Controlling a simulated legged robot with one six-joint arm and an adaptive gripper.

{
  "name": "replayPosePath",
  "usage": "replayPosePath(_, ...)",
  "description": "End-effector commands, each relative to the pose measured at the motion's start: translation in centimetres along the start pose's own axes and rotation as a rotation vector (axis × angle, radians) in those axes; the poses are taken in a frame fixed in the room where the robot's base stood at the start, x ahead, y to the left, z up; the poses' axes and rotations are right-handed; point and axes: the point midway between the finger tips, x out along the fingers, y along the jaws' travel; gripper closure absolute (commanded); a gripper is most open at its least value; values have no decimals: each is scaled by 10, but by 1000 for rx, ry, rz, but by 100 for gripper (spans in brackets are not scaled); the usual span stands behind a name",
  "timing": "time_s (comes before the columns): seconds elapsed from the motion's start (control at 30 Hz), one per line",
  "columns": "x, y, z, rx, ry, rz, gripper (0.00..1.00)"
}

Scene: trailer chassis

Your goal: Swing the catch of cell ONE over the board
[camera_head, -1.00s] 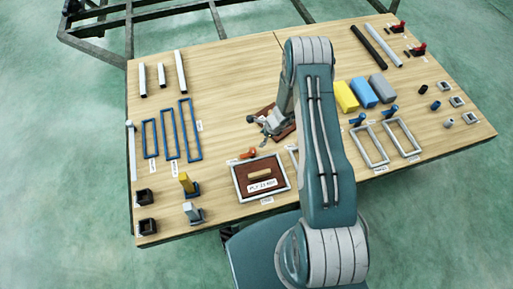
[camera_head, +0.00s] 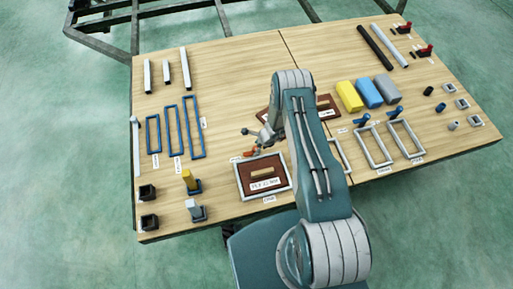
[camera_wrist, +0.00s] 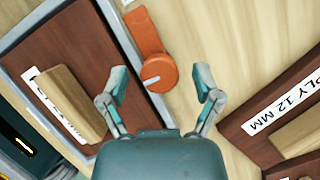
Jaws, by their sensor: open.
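The orange catch (camera_head: 250,153) sits at the far edge of the grey frame (camera_head: 241,185) that holds a brown board (camera_head: 251,172) with a wooden handle strip. In the wrist view, the catch (camera_wrist: 158,72) has a round knob with a white mark. Its arm lies beside the frame bar (camera_wrist: 124,40), along it, not over the board (camera_wrist: 85,50). My gripper (camera_wrist: 162,80) is open, with one finger on each side of the knob in the picture; contact cannot be told. In the head view, my gripper (camera_head: 256,141) is just beyond the frame, partly hidden by my arm.
Another brown board (camera_head: 325,105), labelled PLY 12 MM in the wrist view (camera_wrist: 245,112), lies close by. Grey frames (camera_head: 376,146) with blue catches (camera_head: 362,119) stand to the right. Yellow, blue and grey blocks (camera_head: 369,92) lie behind them. Blue frames (camera_head: 170,130) are left.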

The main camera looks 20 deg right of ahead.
Motion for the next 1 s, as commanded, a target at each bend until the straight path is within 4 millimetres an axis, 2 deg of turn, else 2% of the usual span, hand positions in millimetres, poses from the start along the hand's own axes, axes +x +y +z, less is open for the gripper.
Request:
replayPosePath(0.17, 0, 0, 0, 0, 0, 0, 18)
replayPosePath(0.2, 0, 0, 0, 0, 0, 0, 22)
replayPosePath(0.37, 0, 0, 0, 0, 0, 0, 94)
replayPosePath(0.4, 0, 0, 0, 0, 0, 0, 100)
replayPosePath(0.77, 1, -1, 0, -23, 1, 9, 100)
replayPosePath(1.0, 1, -2, -1, -134, 2, 53, 100)
